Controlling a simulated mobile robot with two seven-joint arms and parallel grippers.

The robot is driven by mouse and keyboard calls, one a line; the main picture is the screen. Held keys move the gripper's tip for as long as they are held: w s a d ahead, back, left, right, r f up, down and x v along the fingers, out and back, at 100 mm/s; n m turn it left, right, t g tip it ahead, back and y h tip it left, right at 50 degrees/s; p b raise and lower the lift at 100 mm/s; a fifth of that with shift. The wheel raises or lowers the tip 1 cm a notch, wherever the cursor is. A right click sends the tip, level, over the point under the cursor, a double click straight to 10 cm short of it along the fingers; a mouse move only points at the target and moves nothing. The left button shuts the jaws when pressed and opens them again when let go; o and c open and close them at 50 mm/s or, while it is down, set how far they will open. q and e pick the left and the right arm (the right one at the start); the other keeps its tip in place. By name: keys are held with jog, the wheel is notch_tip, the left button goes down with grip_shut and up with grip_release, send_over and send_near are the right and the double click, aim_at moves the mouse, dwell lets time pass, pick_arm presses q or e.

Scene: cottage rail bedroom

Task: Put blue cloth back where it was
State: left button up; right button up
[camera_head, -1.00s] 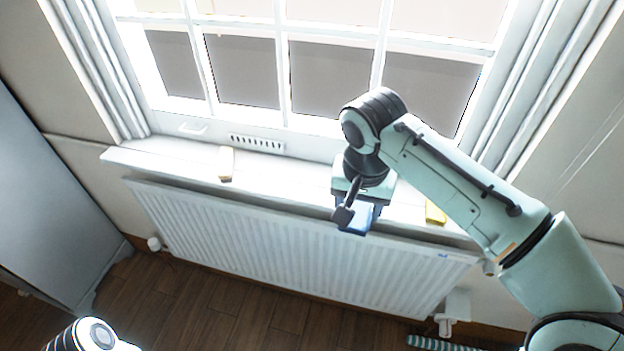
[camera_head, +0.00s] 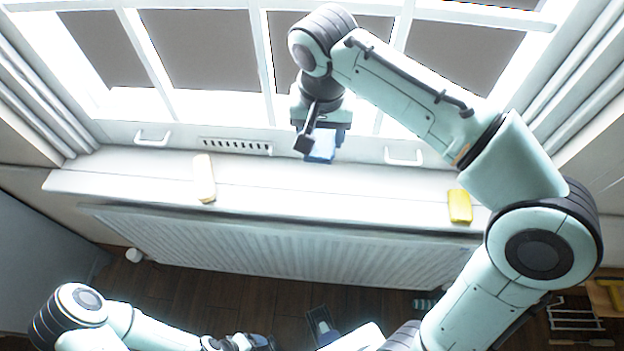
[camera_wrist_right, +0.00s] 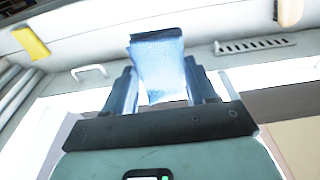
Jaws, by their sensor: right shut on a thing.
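The blue cloth (camera_head: 321,147) is in my right gripper (camera_head: 322,152), over the white windowsill (camera_head: 270,190) and near the window frame in the head view. In the right wrist view the cloth (camera_wrist_right: 158,68) sits between the two fingers and sticks out past them, with a darker band at its far end. The gripper is shut on it. I cannot tell how high it is, but I see no contact with the sill. My left gripper (camera_head: 245,343) is at the bottom edge of the head view, partly cut off, its fingers unclear.
A yellow sponge-like block (camera_head: 460,206) lies on the sill to the right, a pale block (camera_head: 204,178) to the left. The sill between them looks clear. A white radiator (camera_head: 250,248) is below. Window handles (camera_head: 152,138) and a vent (camera_head: 236,146) line the frame.

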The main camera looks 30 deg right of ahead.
jog(key=b, duration=0.3)
send_over(320, 195)
jog(key=f, duration=1.4)
jog(key=shift+s+a+f, duration=0.1)
jog(key=shift+s+a, duration=0.1)
jog(key=shift+s, duration=0.2)
pick_arm(q)
jog(key=shift+s+f+b, duration=0.1)
jog(key=shift+s+f, duration=0.15)
jog(key=shift+f, duration=0.4)
jog(key=shift+s+f+b, duration=0.15)
jog(key=shift+s+f, duration=0.15)
jog(key=shift+f, duration=0.35)
jog(key=shift+s+f+b, duration=0.1)
jog(key=shift+s+f, duration=0.15)
jog(key=shift+f, duration=0.4)
pick_arm(e)
jog(key=shift+w+f, duration=0.1)
jog(key=shift+f, duration=2.6)
pick_arm(q)
jog(key=shift+f, duration=0.1)
pick_arm(e)
jog(key=o, duration=0.9)
jog(key=shift+o, duration=0.2)
